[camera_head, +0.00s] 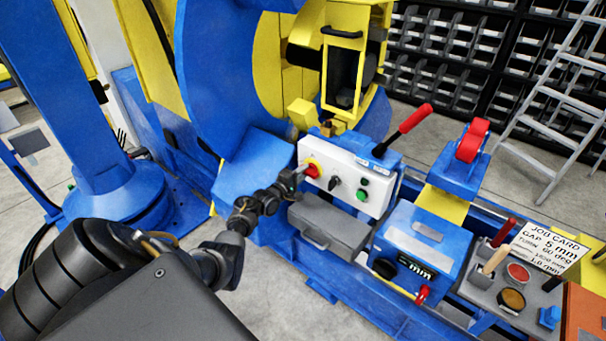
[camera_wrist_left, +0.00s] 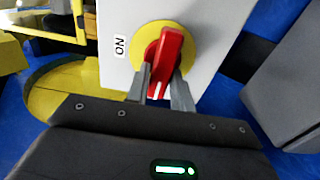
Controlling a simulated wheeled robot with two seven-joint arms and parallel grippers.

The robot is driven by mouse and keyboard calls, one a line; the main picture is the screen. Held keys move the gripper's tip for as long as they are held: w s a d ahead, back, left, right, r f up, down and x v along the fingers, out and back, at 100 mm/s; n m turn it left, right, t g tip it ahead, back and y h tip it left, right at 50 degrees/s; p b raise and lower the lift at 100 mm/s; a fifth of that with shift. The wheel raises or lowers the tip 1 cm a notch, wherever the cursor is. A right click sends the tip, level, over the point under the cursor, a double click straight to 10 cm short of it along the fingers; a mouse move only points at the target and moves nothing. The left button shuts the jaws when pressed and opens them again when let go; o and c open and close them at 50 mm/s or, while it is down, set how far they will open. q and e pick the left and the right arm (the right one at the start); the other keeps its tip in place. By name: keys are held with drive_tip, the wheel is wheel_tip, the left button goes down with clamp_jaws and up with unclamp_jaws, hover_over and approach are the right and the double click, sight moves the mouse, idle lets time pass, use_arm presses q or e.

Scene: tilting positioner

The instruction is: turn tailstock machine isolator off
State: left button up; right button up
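The isolator is a red handle (camera_wrist_left: 166,62) on a yellow disc (camera_wrist_left: 142,48), on the side of a white control box (camera_head: 344,178). In the left wrist view the handle stands near upright with a slight tilt, and an "ON" label (camera_wrist_left: 119,46) is to its left. My left gripper (camera_head: 301,170) is at this handle (camera_head: 312,170). In the wrist view its two fingers (camera_wrist_left: 163,88) lie close on either side of the handle and look shut on it; exact contact is hard to see. My right gripper is not in view.
The box also carries a black switch (camera_head: 334,182) and a green button (camera_head: 362,194). A red-gripped lever (camera_head: 415,118) rises behind it. A grey case (camera_head: 328,228) sits below, and a blue unit with a display (camera_head: 412,250) stands to the right.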

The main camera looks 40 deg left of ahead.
use_arm(q)
drive_tip(key=o, duration=0.3)
drive_tip(key=s+p, duration=0.1)
drive_tip(key=s, duration=0.9)
drive_tip(key=shift+s+d, duration=0.15)
drive_tip(key=shift+s, duration=0.25)
